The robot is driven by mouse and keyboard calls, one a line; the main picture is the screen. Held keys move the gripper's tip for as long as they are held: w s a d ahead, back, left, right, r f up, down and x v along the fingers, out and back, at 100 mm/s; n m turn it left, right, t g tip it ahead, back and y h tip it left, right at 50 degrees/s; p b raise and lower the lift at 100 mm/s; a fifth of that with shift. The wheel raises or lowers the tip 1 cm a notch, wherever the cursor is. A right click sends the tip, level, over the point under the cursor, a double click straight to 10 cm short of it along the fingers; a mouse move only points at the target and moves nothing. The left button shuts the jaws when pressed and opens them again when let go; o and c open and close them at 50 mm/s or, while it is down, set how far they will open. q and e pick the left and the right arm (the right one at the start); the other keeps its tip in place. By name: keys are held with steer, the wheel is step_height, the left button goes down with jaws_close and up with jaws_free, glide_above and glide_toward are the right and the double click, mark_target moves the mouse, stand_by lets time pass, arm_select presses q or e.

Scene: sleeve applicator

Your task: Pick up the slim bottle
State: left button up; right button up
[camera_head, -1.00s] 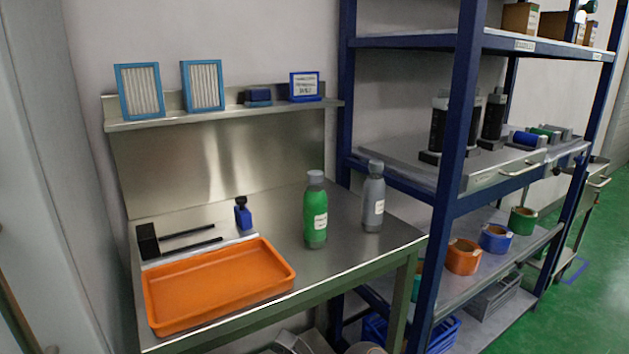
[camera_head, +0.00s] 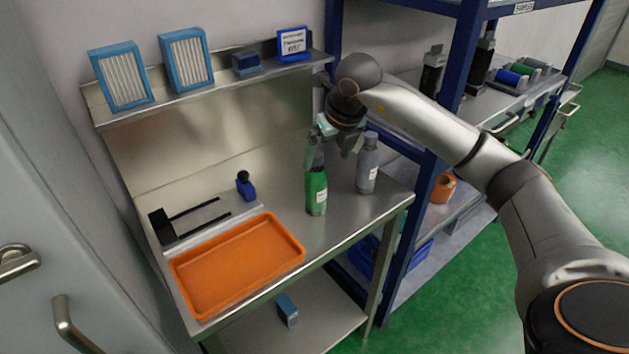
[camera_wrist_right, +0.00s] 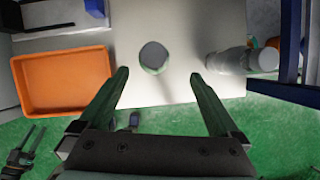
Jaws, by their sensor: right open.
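A green bottle (camera_head: 316,190) with a grey cap stands upright on the steel bench. A slimmer-looking grey bottle (camera_head: 367,165) stands to its right. My right gripper (camera_head: 335,150) is open, pointing down above and just behind the green bottle's top. In the right wrist view, the green bottle's round grey top (camera_wrist_right: 154,56) shows from above just beyond the gap between the open fingers (camera_wrist_right: 160,78). The grey bottle (camera_wrist_right: 240,61) is outside the right finger there. A dark forked shape (camera_wrist_right: 27,148) at lower left may be my left gripper; its jaws are unclear.
An orange tray (camera_head: 238,265) lies on the bench's front left, with a small blue bottle (camera_head: 246,186) behind it. A wall shelf (camera_head: 210,92) overhangs the back. A blue rack post (camera_head: 407,235) stands close on the right.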

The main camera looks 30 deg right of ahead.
mark_target(316, 178)
steer(key=x, duration=0.3)
steer(key=shift+w+f, duration=0.15)
steer(key=shift+f, duration=0.1)
steer(key=p+x, duration=0.1)
steer(key=x, duration=0.1)
steer(key=a+p+x, duration=0.1)
steer(key=x, duration=0.1)
steer(key=shift+w+f, duration=0.1)
steer(key=shift+f, duration=0.3)
steer(key=shift+w+f, duration=0.15)
steer(key=shift+f, duration=0.15)
steer(key=shift+c, duration=0.3)
steer(key=shift+r, duration=0.1)
jaws_close()
